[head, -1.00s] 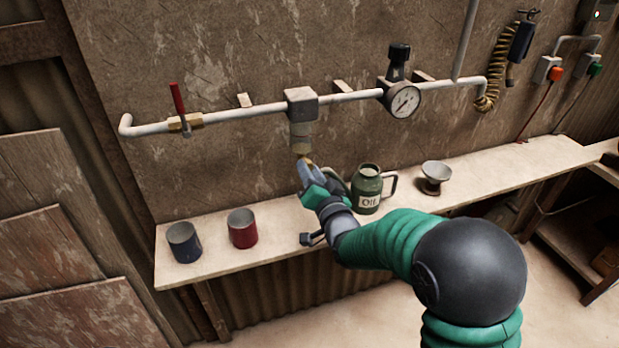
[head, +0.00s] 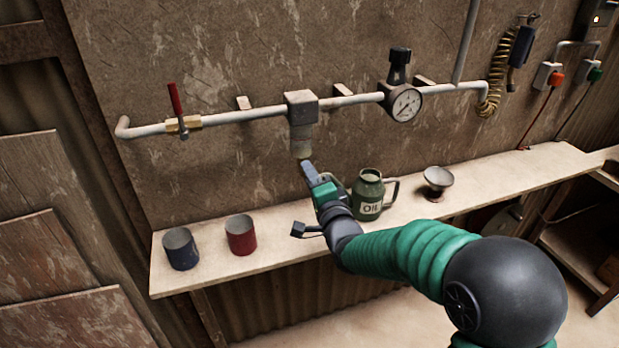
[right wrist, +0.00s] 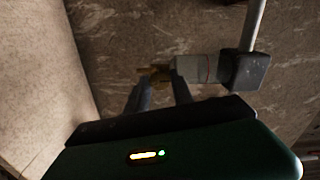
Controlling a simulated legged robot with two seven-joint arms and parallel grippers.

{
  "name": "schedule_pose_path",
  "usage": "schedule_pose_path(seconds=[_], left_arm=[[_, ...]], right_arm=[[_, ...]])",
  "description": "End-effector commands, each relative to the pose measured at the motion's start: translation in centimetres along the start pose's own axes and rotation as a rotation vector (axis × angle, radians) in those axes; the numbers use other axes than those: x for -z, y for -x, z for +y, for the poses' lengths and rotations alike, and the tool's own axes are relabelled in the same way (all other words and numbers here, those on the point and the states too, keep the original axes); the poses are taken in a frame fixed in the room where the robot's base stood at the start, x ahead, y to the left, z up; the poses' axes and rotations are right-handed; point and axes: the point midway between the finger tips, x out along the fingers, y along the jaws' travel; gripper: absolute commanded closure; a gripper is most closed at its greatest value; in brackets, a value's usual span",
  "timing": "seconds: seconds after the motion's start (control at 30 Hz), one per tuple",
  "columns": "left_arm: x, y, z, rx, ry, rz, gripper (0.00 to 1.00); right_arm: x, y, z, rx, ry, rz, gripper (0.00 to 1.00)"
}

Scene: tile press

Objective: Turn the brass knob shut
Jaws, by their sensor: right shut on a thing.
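The brass knob (right wrist: 153,72) sits at the end of the grey filter bowl (right wrist: 196,68), seen between my fingertips in the right wrist view. In the head view the bowl (head: 301,138) hangs under a square grey block (head: 301,107) on the pipe, and my fingers hide most of the knob. My right gripper (head: 305,164) reaches up from below with its fingertips at the bowl's lower end. It is shut on the knob; its fingers also show in the wrist view (right wrist: 161,80). My left gripper is out of view.
A white pipe (head: 240,115) runs along the wall with a red-handled valve (head: 177,112) and a gauge (head: 405,103). The bench (head: 290,220) below holds a blue cup (head: 181,250), a red cup (head: 241,236), a green oil can (head: 368,196) close beside my gripper, and a funnel (head: 437,181).

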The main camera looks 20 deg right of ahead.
Motion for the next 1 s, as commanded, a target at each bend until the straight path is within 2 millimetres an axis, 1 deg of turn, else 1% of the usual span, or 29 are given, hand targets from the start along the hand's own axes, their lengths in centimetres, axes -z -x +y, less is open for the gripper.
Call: schedule_pose_path(seconds=[0.03, 0.5, 0.53, 0.7, 1.0], left_arm=[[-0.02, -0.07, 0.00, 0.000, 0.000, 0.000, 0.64], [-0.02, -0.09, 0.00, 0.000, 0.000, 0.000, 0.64], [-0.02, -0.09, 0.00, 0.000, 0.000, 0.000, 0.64], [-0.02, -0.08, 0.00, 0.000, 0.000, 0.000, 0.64], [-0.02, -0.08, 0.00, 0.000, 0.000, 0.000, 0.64]], right_arm=[[0.00, 0.07, 0.47, -0.010, -0.008, 0.000, 1.00], [-0.05, 0.08, 0.54, -0.012, -0.024, -0.001, 1.00], [-0.05, 0.08, 0.55, -0.013, -0.024, -0.001, 0.70], [-0.03, 0.06, 0.40, -0.009, -0.023, -0.001, 0.50], [-0.05, 0.02, 0.18, -0.004, -0.022, -0.001, 0.50]])
